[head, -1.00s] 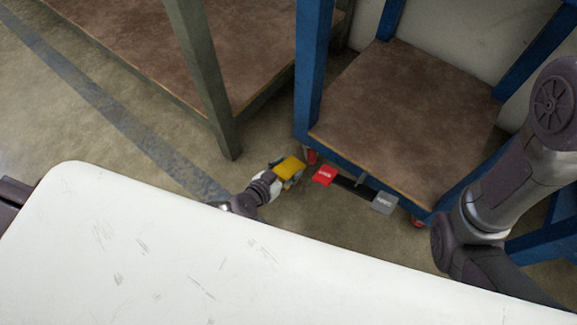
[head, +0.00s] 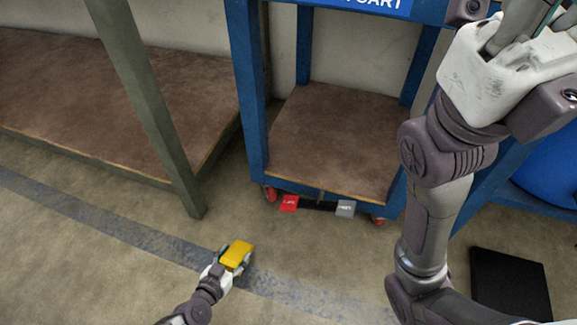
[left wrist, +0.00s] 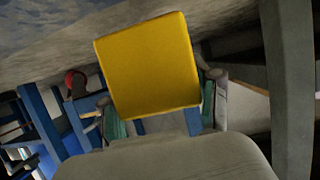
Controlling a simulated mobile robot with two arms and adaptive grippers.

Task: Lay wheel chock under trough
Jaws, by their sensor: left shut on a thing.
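The yellow wheel chock (head: 237,252) is held in my left gripper (head: 233,262), low over the floor in front of the blue cart. In the left wrist view the chock (left wrist: 148,65) fills the middle, with a gripper finger on each side of it. My right gripper (head: 520,40) is raised at the top right of the head view and partly cut off. Its jaw opening cannot be made out. I cannot make out a trough in these views.
The blue cart (head: 252,90) has a brown lower shelf, with a red pedal (head: 289,203) and a grey pedal (head: 345,208) at its base. A green-grey bench leg (head: 150,110) stands left. A black mat (head: 510,283) lies at lower right. The floor around the chock looks clear.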

